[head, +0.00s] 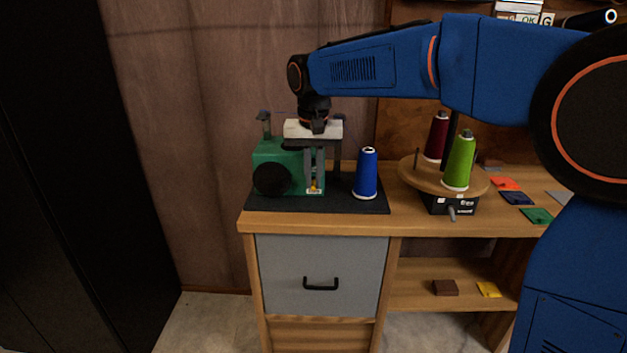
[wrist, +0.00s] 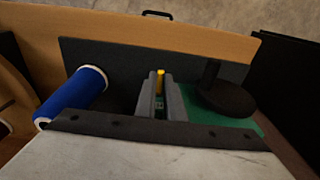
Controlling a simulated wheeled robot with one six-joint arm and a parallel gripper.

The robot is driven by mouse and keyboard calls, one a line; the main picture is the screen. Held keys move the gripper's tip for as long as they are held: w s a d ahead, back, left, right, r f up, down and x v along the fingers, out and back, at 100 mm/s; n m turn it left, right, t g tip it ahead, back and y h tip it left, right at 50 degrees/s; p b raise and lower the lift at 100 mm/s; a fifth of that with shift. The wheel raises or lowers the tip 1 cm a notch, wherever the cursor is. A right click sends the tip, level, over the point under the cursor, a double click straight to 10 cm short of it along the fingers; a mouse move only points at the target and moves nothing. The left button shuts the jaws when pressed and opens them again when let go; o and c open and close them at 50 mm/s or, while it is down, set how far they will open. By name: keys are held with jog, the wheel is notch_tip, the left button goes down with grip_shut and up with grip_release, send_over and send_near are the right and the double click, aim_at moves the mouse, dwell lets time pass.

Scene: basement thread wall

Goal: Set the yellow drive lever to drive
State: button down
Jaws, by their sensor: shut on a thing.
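The yellow drive lever (head: 314,186) is a small yellow piece low on the front of the green winding machine (head: 268,155), above a small white label. In the wrist view the yellow lever (wrist: 160,80) shows between my two grey fingers. My gripper (head: 314,178) reaches down from above and is shut on the lever, with a finger on each side. The fingers hide most of the lever. The label's marks are too small to read, so I cannot tell which setting the lever is at.
A blue thread cone (head: 367,174) stands on the dark mat (head: 345,204) close to the right of my gripper. A round wooden turntable (head: 480,178) with a green cone (head: 459,160) and a dark red cone (head: 436,136) is farther right. The machine's black disc (head: 271,178) is at left.

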jog(key=shift+w+r+g, duration=0.25)
jog(key=shift+w+g, duration=0.05)
jog(key=shift+g, duration=0.8)
jog(key=c, duration=1.8)
grip_release()
jog(key=shift+c, duration=0.2)
jog(key=shift+r, duration=0.1)
notch_tip(320, 180, up, 17)
jog(key=w, duration=0.2)
jog(key=shift+d, duration=0.15)
